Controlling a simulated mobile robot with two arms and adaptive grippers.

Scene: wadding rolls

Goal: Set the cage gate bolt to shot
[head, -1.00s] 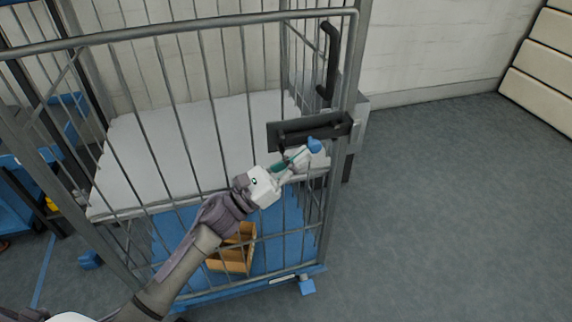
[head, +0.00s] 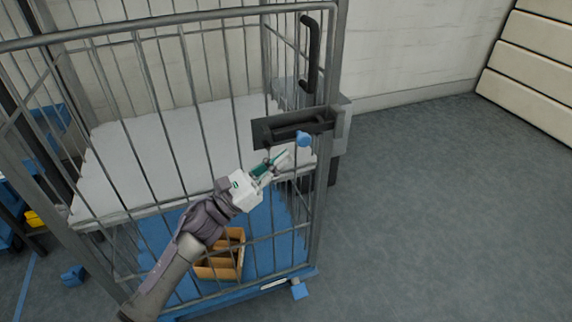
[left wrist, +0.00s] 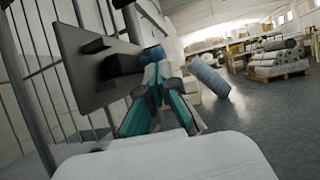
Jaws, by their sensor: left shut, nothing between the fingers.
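The cage gate (head: 170,130) is a grey barred panel on the front of the roll cage. Its bolt sits on a dark plate (head: 262,131) near the right post, with a blue knob (head: 304,139) at the bolt's right part. The plate (left wrist: 78,62) and the knob (left wrist: 152,54) also show in the left wrist view. Whether the bolt's end sits in the post cannot be told. My left gripper (head: 281,158) is shut and empty, below and left of the knob, apparently apart from it. Its fingers (left wrist: 162,85) partly overlap the knob in the wrist view. My right gripper is out of view.
The cage holds a white shelf (head: 105,175) and a blue base (head: 260,215) with an orange-brown box (head: 220,262). A black handle (head: 309,55) stands above the bolt. The floor (head: 430,210) to the right is clear. Wrapped rolls (left wrist: 280,62) lie farther off.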

